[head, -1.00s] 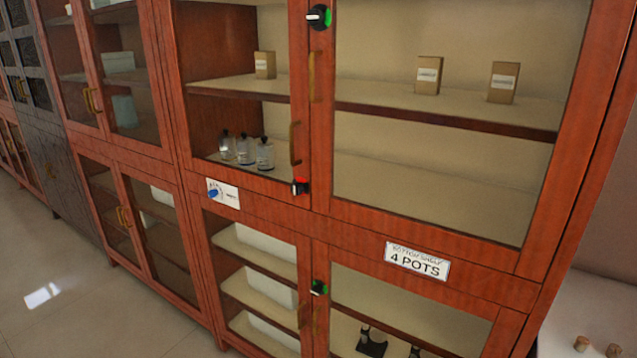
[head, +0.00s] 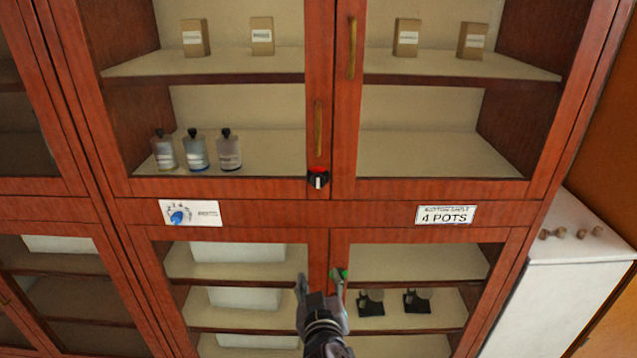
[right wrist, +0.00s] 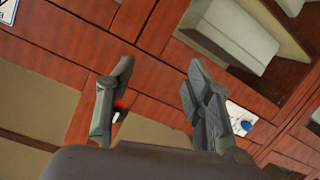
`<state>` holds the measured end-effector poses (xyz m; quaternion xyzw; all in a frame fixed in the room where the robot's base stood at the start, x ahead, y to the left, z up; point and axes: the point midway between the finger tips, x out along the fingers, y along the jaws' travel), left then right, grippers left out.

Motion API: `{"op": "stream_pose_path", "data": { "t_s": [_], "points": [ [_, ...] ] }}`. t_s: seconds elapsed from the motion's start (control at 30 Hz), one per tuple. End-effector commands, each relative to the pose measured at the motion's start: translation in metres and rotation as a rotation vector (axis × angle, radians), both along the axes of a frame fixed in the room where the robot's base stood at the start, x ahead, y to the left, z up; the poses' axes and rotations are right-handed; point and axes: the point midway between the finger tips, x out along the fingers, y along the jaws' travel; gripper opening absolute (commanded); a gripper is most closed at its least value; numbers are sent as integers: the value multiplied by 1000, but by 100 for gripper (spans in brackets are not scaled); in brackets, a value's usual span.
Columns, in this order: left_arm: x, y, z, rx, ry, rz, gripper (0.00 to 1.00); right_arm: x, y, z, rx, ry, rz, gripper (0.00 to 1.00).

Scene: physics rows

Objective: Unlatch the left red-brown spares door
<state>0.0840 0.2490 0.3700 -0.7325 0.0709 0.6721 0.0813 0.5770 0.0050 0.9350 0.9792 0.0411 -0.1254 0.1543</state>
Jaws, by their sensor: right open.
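The red-brown cabinet has glazed upper and lower door pairs; no wording I can read marks one as spares. The upper left door (head: 215,187) is shut. A black latch knob with a red mark (head: 318,179) sits at its lower right corner. The lower left door (head: 232,236) is also shut. A green-marked latch (head: 343,274) sits by the lower doors' meeting edge, partly hidden by my right gripper (head: 319,277). That gripper is open and empty, in front of the lower doors and below the red-marked latch. In the right wrist view the red-marked latch (right wrist: 121,109) shows beside the left finger.
A dial card (head: 191,213) and a "4 POTS" sign (head: 445,214) are on the rail between the doors. A white counter (head: 575,235) stands at the right.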

Motion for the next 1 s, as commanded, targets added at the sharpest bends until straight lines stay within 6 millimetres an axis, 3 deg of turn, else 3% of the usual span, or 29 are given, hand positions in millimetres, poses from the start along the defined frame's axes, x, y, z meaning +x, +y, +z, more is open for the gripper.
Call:
{"op": "stream_pose_path", "data": {
  "t_s": [0.03, 0.1, 0.2, 0.27, 0.47, 1.0],
  "points": [
    [0, -4, 1, -5, 0, 0, 40, -3, 3, 46, 34, -78, -14, 47],
    [0, -8, 2, -9, 0, -2, 40, -11, 4, 90, 78, -154, -33, 47],
    [1, -12, 2, -15, -2, -3, 40, -22, 3, 131, 124, -225, -53, 47],
    [1, -15, 3, -19, -3, -4, 40, -25, 2, 143, 141, -247, -58, 47],
    [3, -22, 8, -27, -6, -2, 40, -9, 1, 152, 147, -262, -63, 47],
    [4, -10, 32, -13, -6, 2, 40, 103, 1, 151, 145, -258, -63, 47]
  ]
}}
